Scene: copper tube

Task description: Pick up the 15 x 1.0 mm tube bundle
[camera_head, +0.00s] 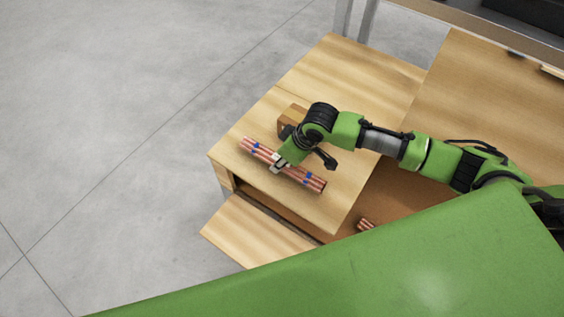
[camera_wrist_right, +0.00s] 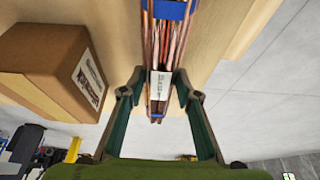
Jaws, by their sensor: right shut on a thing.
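A bundle of copper tubes (camera_head: 304,180) with blue bands lies along the left part of the wooden top in the head view. My right gripper (camera_head: 277,166) is at the middle of this bundle, its fingers on both sides of it. In the right wrist view the tube bundle (camera_wrist_right: 170,45) runs up the picture, with a blue band and a white printed label. The right gripper (camera_wrist_right: 157,84) is closed on it at the label, whose print is too small to read. I cannot tell whether the bundle is clear of the top. My left gripper is not in view.
A cardboard box (camera_head: 292,114) stands close beside the gripper; the box (camera_wrist_right: 50,70) also shows in the right wrist view. Another bundle (camera_head: 366,224) lies partly hidden in a lower compartment. A wooden panel (camera_head: 255,232) juts out at the front. Bare wood (camera_head: 345,75) lies behind.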

